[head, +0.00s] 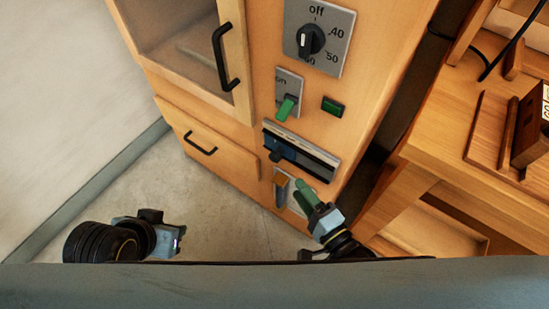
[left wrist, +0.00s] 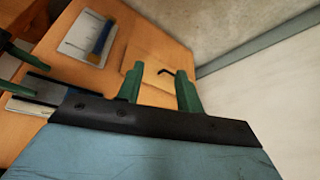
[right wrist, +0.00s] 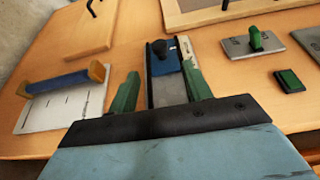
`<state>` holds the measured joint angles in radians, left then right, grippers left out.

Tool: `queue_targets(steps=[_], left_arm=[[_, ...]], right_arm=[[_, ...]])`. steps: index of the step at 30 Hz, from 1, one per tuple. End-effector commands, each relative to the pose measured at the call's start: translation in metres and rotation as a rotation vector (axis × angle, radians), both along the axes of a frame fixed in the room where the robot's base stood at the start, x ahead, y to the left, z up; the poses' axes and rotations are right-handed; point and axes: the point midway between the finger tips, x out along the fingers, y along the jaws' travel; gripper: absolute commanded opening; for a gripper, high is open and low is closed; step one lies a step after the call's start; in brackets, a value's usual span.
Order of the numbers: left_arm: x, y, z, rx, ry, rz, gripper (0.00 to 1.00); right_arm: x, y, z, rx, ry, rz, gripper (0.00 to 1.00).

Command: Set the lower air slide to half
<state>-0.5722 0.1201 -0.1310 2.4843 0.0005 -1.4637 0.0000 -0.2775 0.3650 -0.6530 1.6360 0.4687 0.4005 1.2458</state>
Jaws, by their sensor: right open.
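The air slide is a dark rail with metal edges (head: 312,155) low on the wooden cabinet front. Its blue plate (right wrist: 166,64) with a black knob (right wrist: 160,47) sits at the rail's left end in the head view. The slide also shows partly in the left wrist view (left wrist: 38,88). My right gripper (head: 303,193) is open and empty, below the rail in the head view; in the right wrist view the slide lies ahead, between the fingers' lines. Contact is not visible. My left gripper (left wrist: 160,90) is open and empty, away from the cabinet at lower left.
A pale marked plate with a blue, orange-ended bar (right wrist: 68,80) is beside the right gripper. Above are a green-levered switch (head: 287,107), a green button (head: 332,107) and a dial (head: 311,40). A drawer (head: 205,140) is at left, a wooden bench (head: 450,130) at right.

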Motion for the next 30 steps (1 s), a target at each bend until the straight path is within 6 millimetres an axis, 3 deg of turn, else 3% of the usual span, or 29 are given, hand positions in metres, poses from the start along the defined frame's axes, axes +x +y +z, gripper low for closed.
queue_targets(steps=[8,18,30], left_arm=[[0.042,-0.017,0.016,-0.056,-0.246,-0.025,0.36],[0.085,-0.038,0.055,-0.138,-0.572,-0.054,0.36],[0.107,-0.053,0.097,-0.211,-0.845,-0.073,0.36]], right_arm=[[0.036,0.021,-0.001,0.001,-0.003,-0.002,0.49],[0.075,0.045,-0.001,-0.003,-0.002,-0.002,0.49],[0.103,0.062,-0.001,-0.004,0.001,-0.001,0.49]])
